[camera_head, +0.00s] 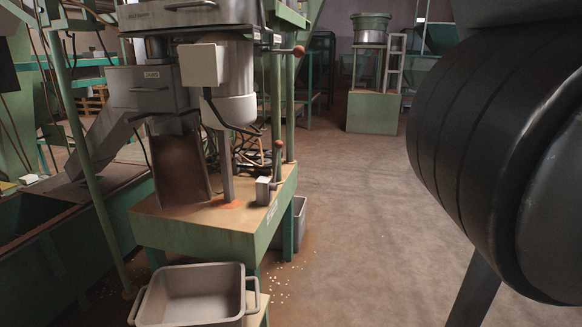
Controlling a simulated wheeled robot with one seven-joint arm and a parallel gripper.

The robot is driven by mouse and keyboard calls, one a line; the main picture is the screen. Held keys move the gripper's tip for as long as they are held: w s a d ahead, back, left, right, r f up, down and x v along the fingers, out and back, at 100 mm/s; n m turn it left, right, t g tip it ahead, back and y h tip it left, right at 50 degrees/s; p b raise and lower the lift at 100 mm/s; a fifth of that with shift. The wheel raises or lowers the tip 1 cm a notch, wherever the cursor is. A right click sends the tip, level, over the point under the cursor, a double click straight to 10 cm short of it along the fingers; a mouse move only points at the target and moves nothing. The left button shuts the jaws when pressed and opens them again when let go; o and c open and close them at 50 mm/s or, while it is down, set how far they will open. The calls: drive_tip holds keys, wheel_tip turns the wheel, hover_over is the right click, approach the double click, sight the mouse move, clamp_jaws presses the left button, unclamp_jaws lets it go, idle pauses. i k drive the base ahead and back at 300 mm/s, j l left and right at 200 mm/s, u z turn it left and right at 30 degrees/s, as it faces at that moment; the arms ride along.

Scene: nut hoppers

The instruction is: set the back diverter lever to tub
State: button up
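A green-framed hopper machine stands at the left. A short lever (278,160) with a reddish-brown knob rises nearly upright beside a small pale box at the right edge of its green table (190,232). Another lever's reddish-brown ball knob (298,51) sticks out to the right higher up. I cannot tell which is the back diverter lever. A grey tub (200,312) with handles stands in front of the table, and a second grey tub (299,222) is partly hidden behind it. My gripper is not in view.
A large dark ribbed cylinder, seemingly my own arm, fills the right side. A grey chute (180,165) comes down onto the table. Pale nuts lie scattered on the floor near the tubs. The brown floor (365,225) is open in the middle, with green machinery (373,110) farther back.

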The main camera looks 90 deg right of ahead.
sight(274, 187)
drive_tip(key=z, duration=1.85)
drive_tip(key=i+l+z, duration=0.25)
drive_tip(key=i+l, duration=0.4)
